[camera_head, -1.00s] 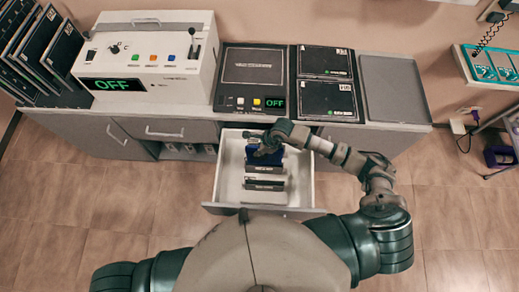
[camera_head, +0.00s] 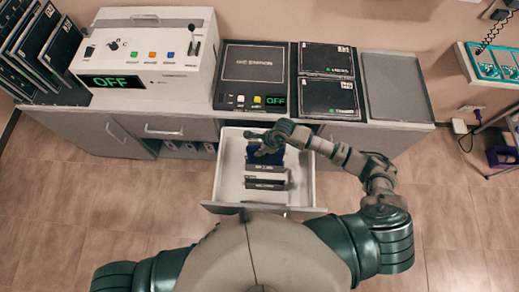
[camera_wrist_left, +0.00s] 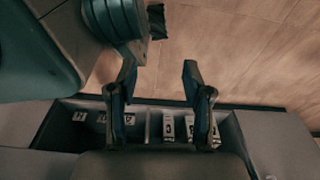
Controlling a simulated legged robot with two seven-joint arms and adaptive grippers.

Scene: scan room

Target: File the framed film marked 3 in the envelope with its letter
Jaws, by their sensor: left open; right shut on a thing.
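My right gripper (camera_head: 266,148) is over the open white drawer (camera_head: 229,180), shut on a dark blue framed item (camera_head: 291,157) at the back of a short row. Its mark is hidden, so I cannot tell whether it is film 3. Several framed films (camera_head: 265,177) stand in the drawer; their marks are too small to read. Dark envelopes (camera_head: 38,50) with white labels lean at the left of the counter. My left gripper (camera_wrist_left: 158,75) is open and empty in the left wrist view, near a compartment holding labelled items (camera_wrist_left: 168,128). It does not show in the head view.
A white control box (camera_head: 150,50) reading OFF and a black station (camera_head: 252,75) stand on the counter. Two dark labelled panels (camera_head: 327,95) and an empty grey tray (camera_head: 395,85) lie to the right. The floor (camera_head: 100,200) is clear around the drawer.

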